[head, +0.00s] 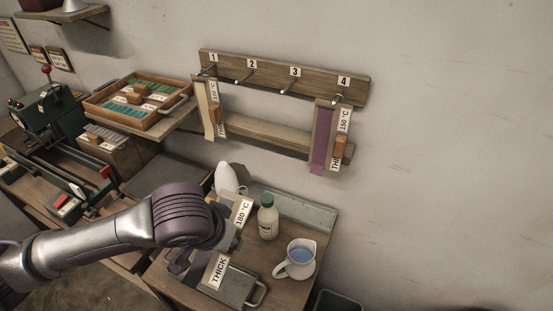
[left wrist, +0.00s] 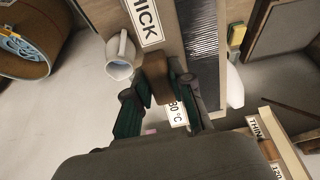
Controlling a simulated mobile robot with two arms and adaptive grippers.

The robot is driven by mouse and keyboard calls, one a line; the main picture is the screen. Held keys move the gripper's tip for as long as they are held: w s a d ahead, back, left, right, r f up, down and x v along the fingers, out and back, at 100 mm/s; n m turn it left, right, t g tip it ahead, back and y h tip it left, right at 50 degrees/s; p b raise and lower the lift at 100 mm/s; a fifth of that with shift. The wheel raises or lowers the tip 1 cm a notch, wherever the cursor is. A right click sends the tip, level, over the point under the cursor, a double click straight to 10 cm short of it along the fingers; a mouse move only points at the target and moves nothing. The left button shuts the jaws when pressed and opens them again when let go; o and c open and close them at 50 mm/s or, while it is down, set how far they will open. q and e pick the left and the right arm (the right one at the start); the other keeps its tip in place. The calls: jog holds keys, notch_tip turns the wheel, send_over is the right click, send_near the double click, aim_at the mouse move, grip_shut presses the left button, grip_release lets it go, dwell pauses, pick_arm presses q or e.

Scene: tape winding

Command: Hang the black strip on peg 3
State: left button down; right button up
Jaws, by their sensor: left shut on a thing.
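My left gripper (head: 214,247) is shut on the brown wooden grip of a hanger labelled "180 °C" (head: 242,212) and "THICK" (head: 217,271). It holds this hanger above the small table. In the left wrist view, the gripper (left wrist: 160,88) closes around the brown grip (left wrist: 172,66). The black strip (left wrist: 203,42) shows there as a dark ribbed band alongside the label. In the head view the strip is mostly hidden by the arm and labels. Peg 3 (head: 289,87) on the wall rack is bare. My right gripper is out of view.
The wooden rack (head: 270,74) has a cream strip (head: 204,110) on peg 1 and a purple strip (head: 321,140) on peg 4; peg 2 (head: 243,77) is bare. A bottle (head: 268,220), a water jug (head: 299,257) and a metal tray (head: 240,287) are on the table below.

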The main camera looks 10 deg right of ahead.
pick_arm(q)
jog(key=w+d+r+m+t+h+p, duration=0.45)
jog(key=w+d+r+h, duration=0.4)
jog(key=d+h, duration=0.25)
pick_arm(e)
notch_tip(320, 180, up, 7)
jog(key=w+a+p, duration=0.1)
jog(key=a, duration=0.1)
pick_arm(q)
jog(key=w+d+n+t+b, duration=0.1)
jog(key=w+d+t+b, duration=0.1)
jog(key=w, duration=0.4)
jog(key=w+d+f+n+t+y+b, duration=0.1)
jog(key=w+d+t+b, duration=0.1)
jog(key=w+b, duration=0.3)
jog(key=shift+w+d+t, duration=0.35)
jog(key=shift+w+d, duration=0.2)
jog(key=shift+w, duration=0.05)
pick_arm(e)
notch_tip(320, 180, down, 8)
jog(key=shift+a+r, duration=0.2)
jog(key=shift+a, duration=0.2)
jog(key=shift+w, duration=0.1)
